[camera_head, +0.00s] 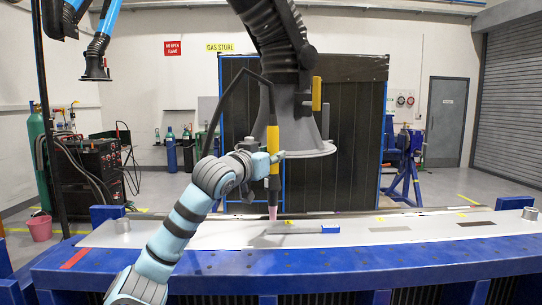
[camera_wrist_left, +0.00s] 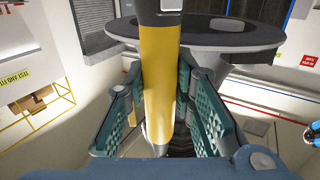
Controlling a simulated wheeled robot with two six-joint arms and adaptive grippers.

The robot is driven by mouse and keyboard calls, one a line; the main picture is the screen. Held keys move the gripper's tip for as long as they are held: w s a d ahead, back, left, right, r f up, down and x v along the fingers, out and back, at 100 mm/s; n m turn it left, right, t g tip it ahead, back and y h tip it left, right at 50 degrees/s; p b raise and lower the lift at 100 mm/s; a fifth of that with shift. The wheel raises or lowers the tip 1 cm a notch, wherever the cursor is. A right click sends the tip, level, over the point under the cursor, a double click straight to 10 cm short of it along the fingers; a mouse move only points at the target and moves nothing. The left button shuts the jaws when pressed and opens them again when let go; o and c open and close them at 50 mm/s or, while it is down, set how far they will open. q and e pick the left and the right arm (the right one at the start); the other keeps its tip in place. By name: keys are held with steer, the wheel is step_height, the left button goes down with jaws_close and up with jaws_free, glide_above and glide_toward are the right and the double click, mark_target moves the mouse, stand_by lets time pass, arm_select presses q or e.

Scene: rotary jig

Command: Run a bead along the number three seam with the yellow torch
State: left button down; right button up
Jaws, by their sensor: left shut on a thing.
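The yellow torch (camera_head: 273,138) hangs upright, nozzle down, in my left gripper (camera_head: 270,160). Its pink tip (camera_head: 272,212) is at or just above the pale plate (camera_head: 215,234) on the blue bench; I cannot tell whether it touches. In the left wrist view the fingers close on both sides of the yellow torch body (camera_wrist_left: 158,75). Grey strips lie on the plate, one at the middle right (camera_head: 390,229) and a darker one at the right (camera_head: 477,224), with small yellow tags near them. No seam number is readable. My right gripper is out of view.
A blue block (camera_head: 330,229) lies on the plate just right of the tip. A grey extraction hood (camera_head: 300,135) hangs close behind the torch. A red strip (camera_head: 75,258) marks the bench's left.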

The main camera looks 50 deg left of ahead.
arm_select(q)
steer(key=w+d+f+p, duration=0.2)
steer(key=w+d+p, duration=0.4)
steer(key=w+p, duration=0.1)
steer(key=shift+w+d+f+p, duration=0.3)
steer(key=shift+w+p, duration=0.1)
steer(key=shift+p, duration=0.25)
stand_by(0.5)
steer(key=shift+f+b, duration=0.3)
steer(key=shift+f, duration=0.3)
stand_by(1.1)
steer(key=shift+r, duration=0.15)
stand_by(0.6)
